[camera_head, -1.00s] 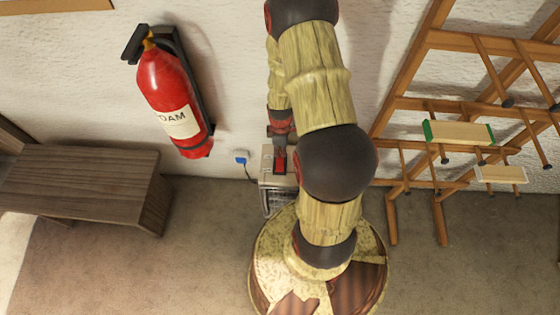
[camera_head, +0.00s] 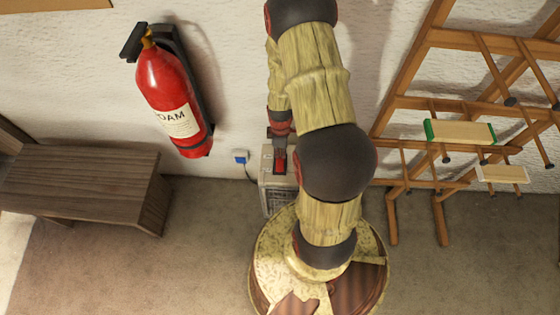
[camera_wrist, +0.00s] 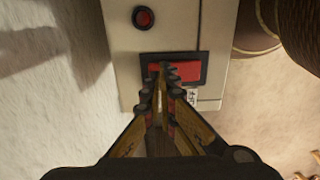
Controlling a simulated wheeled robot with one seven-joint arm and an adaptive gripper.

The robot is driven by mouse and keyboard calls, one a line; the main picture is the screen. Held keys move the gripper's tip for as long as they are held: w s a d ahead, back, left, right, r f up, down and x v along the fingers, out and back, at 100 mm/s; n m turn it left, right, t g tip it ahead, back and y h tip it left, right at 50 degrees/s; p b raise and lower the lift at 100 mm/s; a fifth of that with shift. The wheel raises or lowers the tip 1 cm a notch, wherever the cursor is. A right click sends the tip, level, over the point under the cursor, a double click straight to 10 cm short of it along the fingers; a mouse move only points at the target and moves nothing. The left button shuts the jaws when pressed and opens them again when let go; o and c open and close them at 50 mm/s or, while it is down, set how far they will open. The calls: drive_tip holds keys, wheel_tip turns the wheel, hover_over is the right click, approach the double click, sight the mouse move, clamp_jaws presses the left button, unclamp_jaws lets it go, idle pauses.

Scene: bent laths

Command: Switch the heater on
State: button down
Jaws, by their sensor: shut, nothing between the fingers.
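The heater (camera_head: 268,192) is a pale box on the floor against the wall, partly hidden behind my arm in the head view. Its top also shows in the wrist view (camera_wrist: 120,50). On it is a red rocker switch (camera_wrist: 187,71) in a black frame, and a separate round red button or lamp (camera_wrist: 143,18). My gripper (camera_wrist: 164,70) is shut and empty, with its fingertips over the left part of the red switch. I cannot tell for certain whether they touch it. In the head view my gripper (camera_head: 279,150) points down at the heater top.
A blue-and-white plug (camera_head: 241,157) with a dark cord sits at the wall left of the heater. A red fire extinguisher (camera_head: 170,95) hangs on the wall. A wooden bench (camera_head: 85,185) stands at left, and a wooden rack (camera_head: 440,100) with laths at right.

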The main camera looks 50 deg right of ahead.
drive_tip(key=shift+f+b, duration=0.35)
drive_tip(key=shift+f, duration=0.25)
idle(0.3)
drive_tip(key=shift+r+p, duration=2.8)
drive_tip(key=shift+r, duration=0.75)
